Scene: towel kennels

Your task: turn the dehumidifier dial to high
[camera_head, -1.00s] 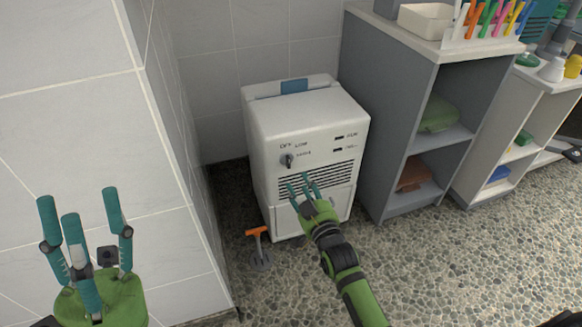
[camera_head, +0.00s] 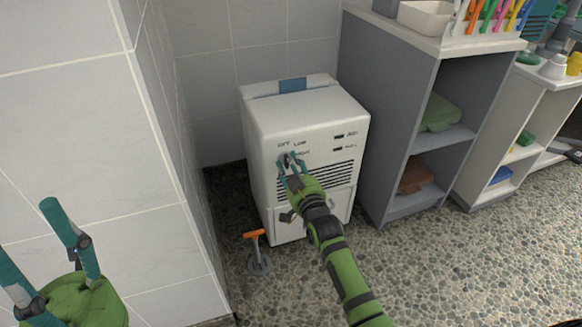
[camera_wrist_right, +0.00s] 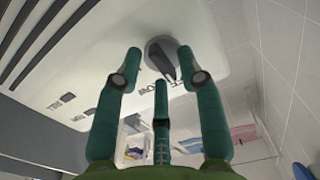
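The white dehumidifier (camera_head: 305,115) stands on the floor against the tiled wall. Its dial (camera_head: 285,158) is on the upper left of the front, under the printed OFF and LOW marks, and is partly hidden by my fingers. In the right wrist view the dark dial (camera_wrist_right: 162,55) shows between and just beyond the fingertips. My right gripper (camera_head: 292,165) is open, its fingers spread at the dial; I cannot tell whether any finger touches it. My left gripper (camera_head: 45,240) is open and empty at the lower left, partly cut off by the frame.
An orange-handled tool (camera_head: 257,248) stands on the floor at the dehumidifier's front left. A tiled wall (camera_head: 150,190) juts out at the left. A grey shelf unit (camera_head: 385,130) stands close on the right.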

